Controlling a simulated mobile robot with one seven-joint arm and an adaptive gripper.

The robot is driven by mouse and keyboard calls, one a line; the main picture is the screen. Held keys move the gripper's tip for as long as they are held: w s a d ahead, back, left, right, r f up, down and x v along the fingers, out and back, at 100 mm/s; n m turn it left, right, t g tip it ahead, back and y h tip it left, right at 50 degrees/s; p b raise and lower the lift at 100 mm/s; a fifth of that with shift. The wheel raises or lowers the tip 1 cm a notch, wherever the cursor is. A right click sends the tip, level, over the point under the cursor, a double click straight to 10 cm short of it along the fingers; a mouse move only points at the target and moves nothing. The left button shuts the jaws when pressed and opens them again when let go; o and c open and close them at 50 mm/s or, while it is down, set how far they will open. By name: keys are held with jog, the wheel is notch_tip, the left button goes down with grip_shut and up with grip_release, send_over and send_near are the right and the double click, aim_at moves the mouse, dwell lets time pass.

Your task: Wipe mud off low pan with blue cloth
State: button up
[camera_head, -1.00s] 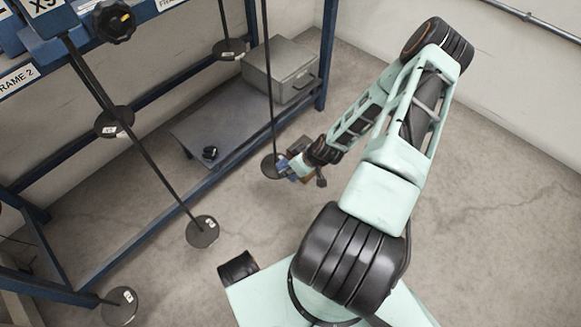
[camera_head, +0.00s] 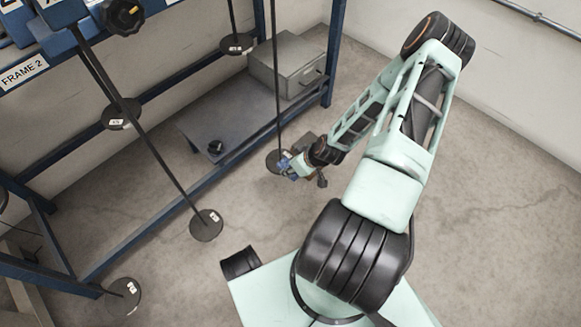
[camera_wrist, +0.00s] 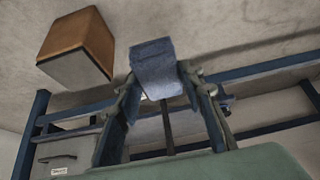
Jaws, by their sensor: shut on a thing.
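The blue cloth (camera_wrist: 157,68) is pinched between the fingertips of my gripper (camera_wrist: 160,85) in the wrist view. In the head view my gripper (camera_head: 290,166) is low, right beside a dark round pan (camera_head: 273,160) at the lower end of a thin hanging rod. A small bit of blue shows at the fingertips there. Whether the cloth touches the pan cannot be told. Mud on the pan is too small or hidden to make out.
More round pans hang on rods to the left, one at the lower middle (camera_head: 206,225) and one at lower left (camera_head: 123,297). A blue rack (camera_head: 330,55) carries a grey box (camera_head: 290,62) and a low shelf. A brown box (camera_wrist: 78,45) shows in the wrist view.

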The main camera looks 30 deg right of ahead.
jog(key=shift+w+d, duration=0.1)
jog(key=shift+d, duration=0.3)
jog(key=shift+r, duration=0.1)
jog(key=shift+w+a+r+p+v, duration=0.1)
jog(key=shift+w+p+v, duration=0.05)
jog(key=shift+p+v, duration=0.75)
jog(key=shift+w+a+r+p+v, duration=0.1)
jog(key=shift+w+p+v, duration=0.1)
jog(key=shift+p+v, duration=0.65)
jog(key=shift+w+a+r+p+v, duration=0.15)
jog(key=shift+p+v, duration=0.35)
jog(key=shift+v, duration=0.8)
jog(key=shift+d+f, duration=0.1)
